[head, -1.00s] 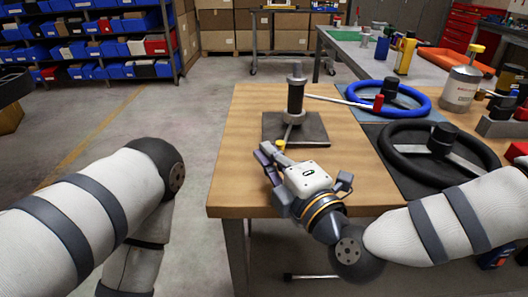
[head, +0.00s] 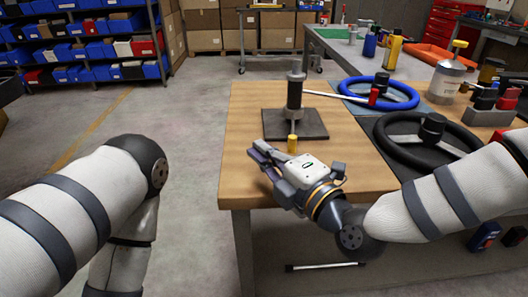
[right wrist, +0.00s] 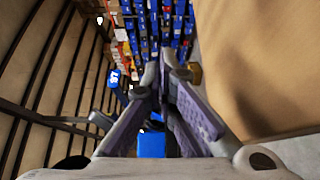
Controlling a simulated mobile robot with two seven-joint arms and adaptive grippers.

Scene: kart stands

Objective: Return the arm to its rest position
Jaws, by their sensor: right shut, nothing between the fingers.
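My right arm (head: 450,205) comes in from the right of the head view and reaches over the front of the wooden table. Its gripper (head: 256,154) points left, above the table top near the left edge. The gripper is shut and empty; in the right wrist view its fingers (right wrist: 162,72) meet at the tips. My left arm (head: 80,210) is bent at the left of the head view, over the floor. Its gripper is out of view.
The wooden table (head: 245,120) carries a dark post stand (head: 294,100), a small yellow cylinder (head: 292,144) close to my right gripper, a blue steering wheel (head: 402,105) and a black one (head: 385,145). Blue-bin shelves (head: 95,50) stand at the back left. The left floor is clear.

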